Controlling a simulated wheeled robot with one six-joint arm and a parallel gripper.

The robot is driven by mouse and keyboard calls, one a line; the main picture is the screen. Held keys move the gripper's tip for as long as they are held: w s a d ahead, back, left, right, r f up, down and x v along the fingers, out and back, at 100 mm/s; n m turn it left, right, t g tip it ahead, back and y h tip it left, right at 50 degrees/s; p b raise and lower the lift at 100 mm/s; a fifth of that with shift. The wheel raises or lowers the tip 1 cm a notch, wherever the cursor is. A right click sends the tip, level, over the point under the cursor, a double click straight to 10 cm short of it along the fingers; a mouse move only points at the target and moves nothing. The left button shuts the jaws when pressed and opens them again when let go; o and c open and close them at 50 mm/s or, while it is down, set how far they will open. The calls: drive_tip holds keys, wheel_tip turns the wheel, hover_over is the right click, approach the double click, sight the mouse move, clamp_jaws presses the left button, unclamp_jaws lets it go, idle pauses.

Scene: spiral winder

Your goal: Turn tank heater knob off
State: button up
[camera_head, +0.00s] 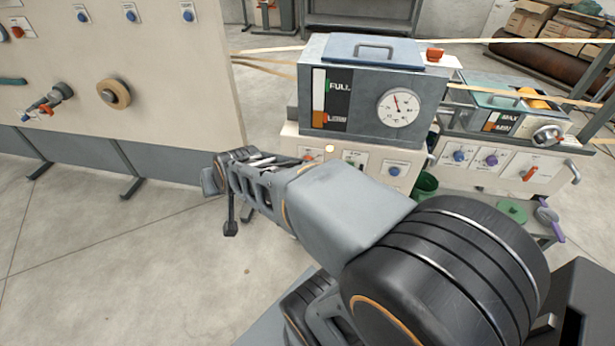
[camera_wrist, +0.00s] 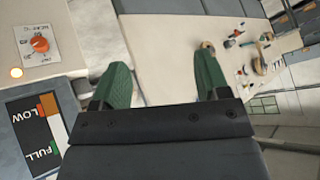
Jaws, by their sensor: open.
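An orange knob (camera_wrist: 39,44) sits on a white label card at the upper left of the wrist view, with a small glowing lamp (camera_wrist: 15,72) beside it. The label is too blurred to read. In the head view, my arm mostly hides the knob on the panel below the grey tank (camera_head: 345,95); the lit lamp (camera_head: 329,149) shows there. The tank has a FULL/LOW gauge and a round dial (camera_head: 398,107). In the head view my gripper (camera_head: 222,200) is left of the tank panel.
A cream panel (camera_head: 170,60) with knobs and a round wooden wheel (camera_head: 114,93) stands at left. A green bucket (camera_head: 425,185) is below. Open floor lies at lower left.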

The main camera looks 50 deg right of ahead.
drive_tip(key=w+d+f+m+t+h+b, duration=0.2)
drive_tip(key=w+d+f+m+h+b, duration=0.15)
drive_tip(key=d+f+b, duration=0.4)
drive_tip(key=w+d+f+m+t+h+b, duration=0.25)
drive_tip(key=d+f+m+b, duration=0.3)
drive_tip(key=f, duration=0.35)
drive_tip(key=s+d+f+m+g+h+b, duration=0.3)
drive_tip(key=s+d+f+m+h+b, duration=0.2)
drive_tip(key=d+f+m+h+b, duration=0.45)
drive_tip(key=w+d+b, duration=0.1)
drive_tip(key=w+d, duration=0.1)
drive_tip(key=d, duration=0.2)
drive_tip(key=w+d+r+n+b, duration=0.1)
drive_tip(key=w+d, duration=0.1)
drive_tip(key=d, duration=0.3)
drive_tip(key=w+d+n+b, duration=0.1)
drive_tip(key=w+d, duration=0.1)
drive_tip(key=d, duration=0.3)
drive_tip(key=shift+w+r+n+y, duration=0.25)
drive_tip(key=shift+w+r+y, duration=0.05)
drive_tip(key=shift+r+y, duration=0.1)
drive_tip(key=shift+c, duration=0.5)
drive_tip(key=c, duration=0.8)
drive_tip(key=shift+c, duration=0.2)
